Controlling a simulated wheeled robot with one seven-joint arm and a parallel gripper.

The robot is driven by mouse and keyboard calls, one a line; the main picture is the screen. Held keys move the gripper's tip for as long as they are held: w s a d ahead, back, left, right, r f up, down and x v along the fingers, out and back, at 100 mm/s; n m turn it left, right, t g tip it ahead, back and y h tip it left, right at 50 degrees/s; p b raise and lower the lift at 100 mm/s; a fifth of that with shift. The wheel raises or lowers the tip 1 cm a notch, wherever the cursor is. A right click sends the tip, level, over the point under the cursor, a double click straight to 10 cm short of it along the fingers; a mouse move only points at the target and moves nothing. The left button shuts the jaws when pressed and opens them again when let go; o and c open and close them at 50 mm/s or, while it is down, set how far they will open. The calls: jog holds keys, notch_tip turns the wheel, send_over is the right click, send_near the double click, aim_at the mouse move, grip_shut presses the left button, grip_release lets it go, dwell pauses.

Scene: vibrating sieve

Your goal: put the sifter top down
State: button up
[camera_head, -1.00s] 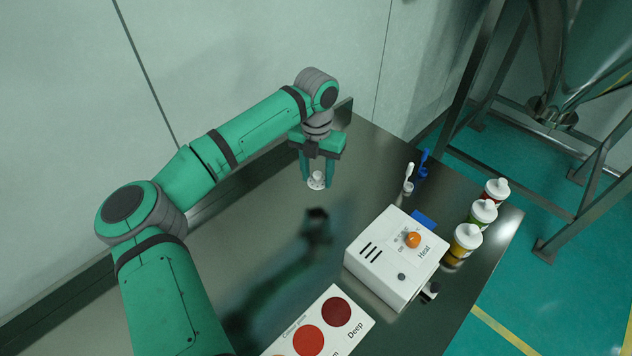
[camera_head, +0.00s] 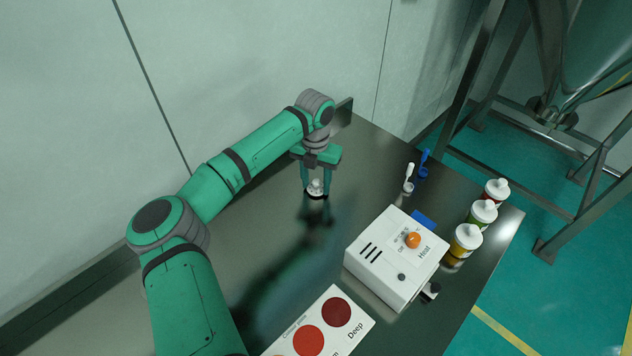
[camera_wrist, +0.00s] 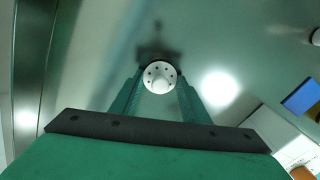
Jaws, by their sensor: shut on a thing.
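The sifter top (camera_head: 316,187) is a small white piece between my gripper's fingertips, low over the dark metal table. In the wrist view the sifter top (camera_wrist: 160,77) shows as a round white disc with several small holes around its middle. My gripper (camera_head: 317,189) points down and is shut on it. The fingers also show in the wrist view (camera_wrist: 159,88), one on each side of the disc. A dark shadow or reflection lies close under the piece; I cannot tell whether it touches the table.
A white heater box (camera_head: 396,257) with an orange knob stands at the right. Several capped bottles (camera_head: 467,240) line the right edge. A white and a blue utensil (camera_head: 424,164) stand behind the box. A colour card (camera_head: 318,333) lies in front. The table (camera_head: 270,240) left of the box is clear.

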aim_at(315, 181)
jog(key=o, duration=1)
jog(key=shift+f, duration=0.1)
notch_tip(315, 181, up, 12)
jog(key=shift+r, duration=0.2)
jog(key=shift+a, duration=0.15)
